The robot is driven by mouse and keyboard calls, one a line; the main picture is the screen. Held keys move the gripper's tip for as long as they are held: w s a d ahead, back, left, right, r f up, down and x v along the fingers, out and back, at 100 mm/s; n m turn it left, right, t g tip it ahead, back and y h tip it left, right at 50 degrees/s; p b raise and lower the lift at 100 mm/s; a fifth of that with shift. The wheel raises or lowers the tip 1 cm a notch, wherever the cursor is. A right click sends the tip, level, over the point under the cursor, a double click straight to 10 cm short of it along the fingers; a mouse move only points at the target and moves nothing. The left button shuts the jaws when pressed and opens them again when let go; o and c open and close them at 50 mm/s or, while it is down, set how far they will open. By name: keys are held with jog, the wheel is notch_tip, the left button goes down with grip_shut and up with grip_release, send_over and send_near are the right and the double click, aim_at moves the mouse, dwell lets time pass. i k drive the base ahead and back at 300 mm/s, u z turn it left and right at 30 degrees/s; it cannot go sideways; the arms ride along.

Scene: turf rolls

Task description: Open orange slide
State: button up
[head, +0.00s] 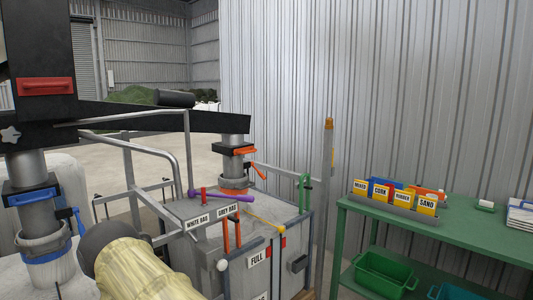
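The orange slide (239,151) is a flat orange plate set across the right-hand grey spout, which hangs from a dark beam in the head view. An orange handle (256,171) sticks out from its right side, sloping down. An orange band (234,184) circles the spout's lower end, above a grey bin. I cannot tell whether the slide is open or shut. A similar blue slide (30,194) with a blue handle (72,217) sits on the left-hand spout. My gripper is not in view, so its state is hidden.
A grey bin (290,240) stands under the orange slide, with a panel labelled white bag and grey bag (210,217) and levers before it. Metal rails (130,150) stand to the left. A green bench (450,234) with labelled boxes is at right. A thick yellowish cylinder fills the lower foreground.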

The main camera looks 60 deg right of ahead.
aim_at(250, 149)
jog(key=z, duration=1.85)
jog(key=i, duration=1.25)
jog(key=z, duration=0.1)
